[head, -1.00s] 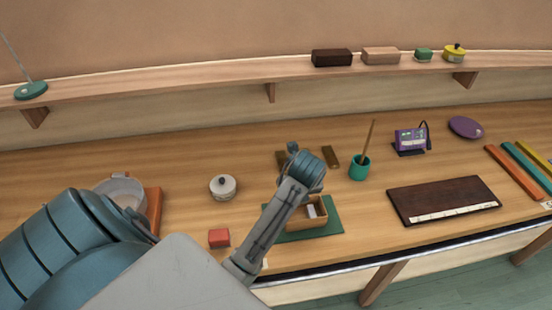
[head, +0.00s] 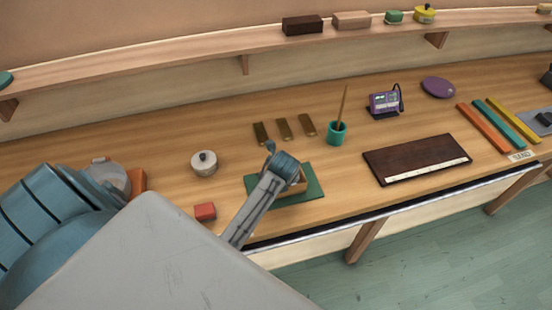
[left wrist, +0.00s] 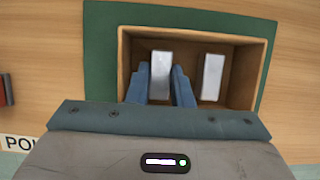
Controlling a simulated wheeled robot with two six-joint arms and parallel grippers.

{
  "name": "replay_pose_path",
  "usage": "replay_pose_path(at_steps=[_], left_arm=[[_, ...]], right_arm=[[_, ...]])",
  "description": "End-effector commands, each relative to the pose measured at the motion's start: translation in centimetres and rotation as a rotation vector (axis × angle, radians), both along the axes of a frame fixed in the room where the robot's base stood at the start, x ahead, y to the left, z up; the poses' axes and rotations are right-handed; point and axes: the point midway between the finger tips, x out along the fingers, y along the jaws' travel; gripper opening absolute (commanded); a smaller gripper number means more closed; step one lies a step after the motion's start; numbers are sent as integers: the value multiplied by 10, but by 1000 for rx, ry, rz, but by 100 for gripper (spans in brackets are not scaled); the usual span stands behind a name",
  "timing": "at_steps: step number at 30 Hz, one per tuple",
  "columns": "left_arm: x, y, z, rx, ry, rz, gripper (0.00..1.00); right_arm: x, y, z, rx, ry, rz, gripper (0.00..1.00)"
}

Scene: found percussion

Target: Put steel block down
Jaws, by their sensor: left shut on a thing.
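My left gripper (left wrist: 160,80) is shut on a steel block (left wrist: 161,72), a pale grey bar between its two blue fingers. The block is within the outline of an open wooden box (left wrist: 255,95); I cannot tell whether it touches the floor. A second steel block (left wrist: 212,77) lies in the box to the right, apart from the fingers. The box sits on a green mat (left wrist: 98,60). In the head view my left gripper (head: 287,170) is over the box (head: 292,190) on the mat (head: 315,183), hiding both blocks. My right gripper is not in view.
A dark board (head: 415,158) lies to the right.

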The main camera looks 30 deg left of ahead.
Motion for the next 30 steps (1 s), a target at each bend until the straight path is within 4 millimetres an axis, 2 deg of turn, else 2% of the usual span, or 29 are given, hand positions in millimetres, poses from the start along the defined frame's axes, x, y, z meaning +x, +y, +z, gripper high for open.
replay_pose_path(at_steps=[3, 4, 5, 13, 17, 20, 30], left_arm=[[0, 0, -3, 0, 0, 0, 0], [0, 0, -2, 0, 0, 0, 26], [0, 0, -2, 0, 0, 0, 29], [0, 0, -1, 0, 0, 0, 29], [-1, -2, 5, -1, -4, 0, 29], [-4, -6, 17, -1, -5, 0, 29], [-22, -27, 83, -1, -6, 1, 29]], right_arm=[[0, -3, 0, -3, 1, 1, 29], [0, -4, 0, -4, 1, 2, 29], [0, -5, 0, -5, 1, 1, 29], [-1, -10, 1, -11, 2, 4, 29], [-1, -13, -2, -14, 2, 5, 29], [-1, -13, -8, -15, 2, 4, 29], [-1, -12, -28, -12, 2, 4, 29]])
